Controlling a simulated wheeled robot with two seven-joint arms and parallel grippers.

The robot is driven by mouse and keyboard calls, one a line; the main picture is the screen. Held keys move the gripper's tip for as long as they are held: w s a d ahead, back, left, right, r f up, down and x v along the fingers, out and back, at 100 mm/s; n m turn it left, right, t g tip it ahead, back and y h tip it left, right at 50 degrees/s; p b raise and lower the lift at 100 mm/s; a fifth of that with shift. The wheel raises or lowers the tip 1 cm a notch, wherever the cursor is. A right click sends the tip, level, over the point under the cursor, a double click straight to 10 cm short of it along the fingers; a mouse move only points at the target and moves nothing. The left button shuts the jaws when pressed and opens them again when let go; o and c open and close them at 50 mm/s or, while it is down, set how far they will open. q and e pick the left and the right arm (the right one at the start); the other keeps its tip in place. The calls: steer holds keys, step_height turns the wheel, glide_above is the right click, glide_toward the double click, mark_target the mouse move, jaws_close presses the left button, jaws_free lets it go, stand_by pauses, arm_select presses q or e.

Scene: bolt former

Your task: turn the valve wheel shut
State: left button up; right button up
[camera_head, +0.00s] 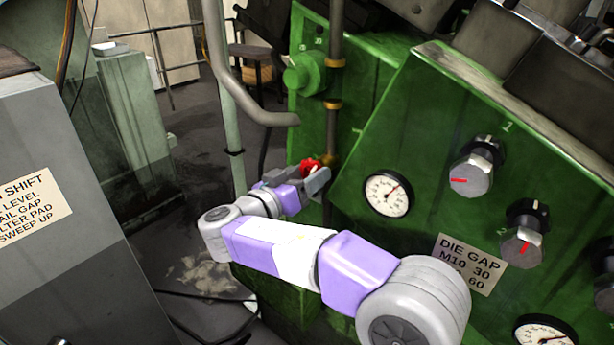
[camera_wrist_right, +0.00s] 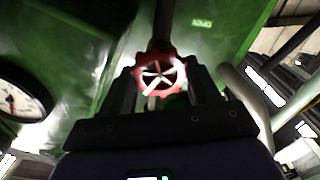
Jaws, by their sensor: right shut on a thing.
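The red valve wheel (camera_head: 309,166) sits on a vertical pipe at the green machine's side in the head view. It is partly hidden by my right gripper (camera_head: 302,183), whose arm reaches in from the lower right. In the right wrist view the red spoked wheel (camera_wrist_right: 160,75) lies between the two dark fingers of my right gripper (camera_wrist_right: 162,88). The fingers stand on either side of its rim and are shut on it. My left gripper does not show in either view.
A round gauge (camera_head: 388,194) and knobs (camera_head: 471,172) are on the green panel right of the wheel. A bent grey pipe (camera_head: 240,95) stands left of it. A grey cabinet (camera_head: 70,240) is at the left. Cables lie on the floor below.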

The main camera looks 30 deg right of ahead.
stand_by(0.3)
steer(key=o, duration=0.8)
steer(key=p+v, duration=0.1)
steer(key=v, duration=0.6)
steer(key=shift+s+a, duration=0.1)
steer(key=shift+a, duration=0.25)
